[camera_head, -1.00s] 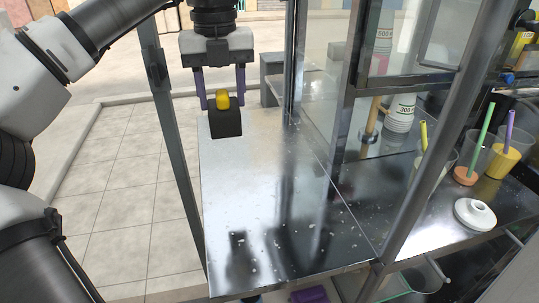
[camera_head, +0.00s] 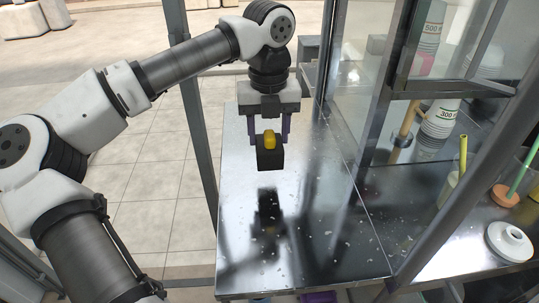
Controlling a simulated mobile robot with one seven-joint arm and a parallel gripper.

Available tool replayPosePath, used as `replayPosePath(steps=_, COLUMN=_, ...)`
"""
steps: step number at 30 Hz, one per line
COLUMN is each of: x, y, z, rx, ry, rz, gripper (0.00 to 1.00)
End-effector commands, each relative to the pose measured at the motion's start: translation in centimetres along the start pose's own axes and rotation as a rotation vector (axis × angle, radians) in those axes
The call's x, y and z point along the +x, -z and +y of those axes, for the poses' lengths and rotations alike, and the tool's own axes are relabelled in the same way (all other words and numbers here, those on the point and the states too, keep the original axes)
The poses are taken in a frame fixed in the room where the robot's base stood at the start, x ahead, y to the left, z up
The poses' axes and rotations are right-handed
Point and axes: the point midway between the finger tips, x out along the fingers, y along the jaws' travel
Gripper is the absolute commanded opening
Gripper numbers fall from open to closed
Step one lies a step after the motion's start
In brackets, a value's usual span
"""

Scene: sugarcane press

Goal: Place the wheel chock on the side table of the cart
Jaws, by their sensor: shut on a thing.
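The wheel chock (camera_head: 270,158) is a black block with a yellow top part. My gripper (camera_head: 270,133) points down with its purple fingers shut on the chock. The side table (camera_head: 310,250) is a shiny metal shelf on the left side of the cart. The chock is over the far half of this table. Its dark reflection shows in the metal below it with a gap between, so it appears held above the surface. The exact height cannot be told.
The side table is bare apart from small pale specks. A dark post (camera_head: 197,110) stands along its left edge. Glass panels and a slanted post (camera_head: 440,215) bound its right side. Cups, a white lid-like piece (camera_head: 509,242) and a striped cup stack (camera_head: 437,125) stand on the cart counter.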

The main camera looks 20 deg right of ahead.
Motion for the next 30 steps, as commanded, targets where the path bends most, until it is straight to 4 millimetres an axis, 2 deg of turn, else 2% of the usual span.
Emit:
replayPosePath(steps=3, x=2.0, y=0.0, z=0.0, rx=0.002, ry=0.002, rz=0.001, gripper=0.17)
replayPosePath(steps=11, x=4.1, y=0.0, z=0.0, rx=-0.001, ry=0.001, rz=0.000, gripper=0.17)
replayPosePath(steps=18, x=7.4, y=0.0, z=0.0, rx=0.001, ry=0.000, rz=0.001, gripper=0.17)
replayPosePath(steps=30, x=8.1, y=0.0, z=0.0, rx=0.000, ry=0.000, rz=-0.002, gripper=0.17)
